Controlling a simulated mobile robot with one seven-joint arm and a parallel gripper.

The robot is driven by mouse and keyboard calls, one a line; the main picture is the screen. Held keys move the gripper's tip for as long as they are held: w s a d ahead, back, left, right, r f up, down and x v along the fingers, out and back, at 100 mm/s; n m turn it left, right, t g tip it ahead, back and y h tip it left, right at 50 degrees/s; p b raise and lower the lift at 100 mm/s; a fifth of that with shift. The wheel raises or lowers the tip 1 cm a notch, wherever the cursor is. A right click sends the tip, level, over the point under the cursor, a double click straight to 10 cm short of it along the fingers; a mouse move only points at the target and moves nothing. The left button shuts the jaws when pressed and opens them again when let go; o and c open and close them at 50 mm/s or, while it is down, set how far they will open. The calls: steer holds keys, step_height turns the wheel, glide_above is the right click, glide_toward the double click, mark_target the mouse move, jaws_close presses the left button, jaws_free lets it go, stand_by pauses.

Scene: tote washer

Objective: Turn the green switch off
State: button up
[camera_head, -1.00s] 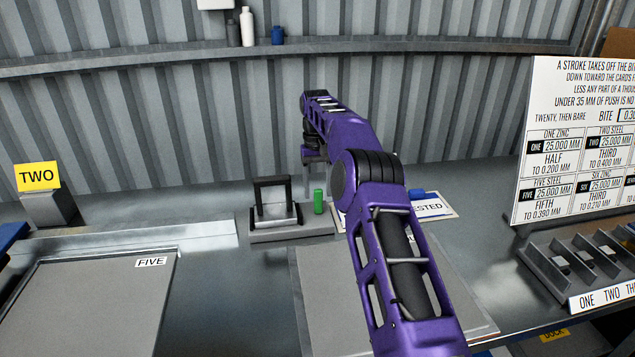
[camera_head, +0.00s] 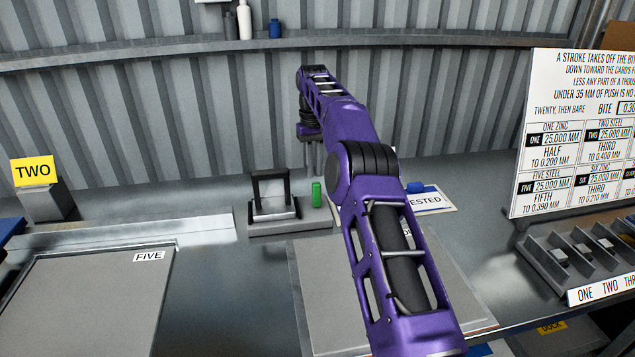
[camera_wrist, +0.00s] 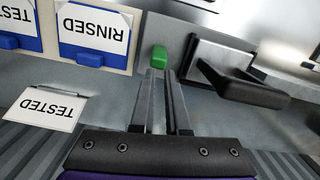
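The green switch (camera_head: 317,194) is a small upright green block at the right end of a grey fixture (camera_head: 288,228), beside a black handle frame (camera_head: 271,187). It also shows in the wrist view (camera_wrist: 159,60), just beyond my fingertips. My gripper (camera_head: 313,164) points down above and behind the switch in the head view. In the wrist view my gripper (camera_wrist: 161,76) has its two narrow fingers close together at the tips, with nothing seen between them. Whether a fingertip touches the switch cannot be told. No on or off mark shows on it.
The black handle (camera_wrist: 240,87) stands close beside my fingers in the wrist view. Cards marked TESTED (camera_wrist: 47,107) and RINSED (camera_wrist: 95,35) lie on the other side. A flat grey plate (camera_head: 325,300) lies in front, and a lettered board (camera_head: 580,140) stands at the right.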

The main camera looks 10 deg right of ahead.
steer(key=s+r+n, duration=0.1)
steer(key=n, duration=0.1)
steer(key=s+r+n+t+b, duration=0.1)
steer(key=r+n, duration=0.1)
steer(key=n, duration=0.1)
steer(key=r+n+t+b, duration=0.1)
steer(key=n, duration=0.1)
steer(key=shift+s+a+r+n, duration=0.25)
steer(key=shift+s+r+n, duration=0.1)
steer(key=shift+s+n, duration=0.05)
jaws_close()
steer(key=s+r+n+t+b, duration=0.1)
steer(key=s+n+t+b, duration=0.2)
steer(key=s+n, duration=0.5)
steer(key=b, duration=0.1)
glide_above(317, 200)
steer(key=s, duration=0.4)
steer(key=f, duration=0.9)
steer(key=shift+w+f, duration=0.15)
steer(key=shift+w, duration=0.85)
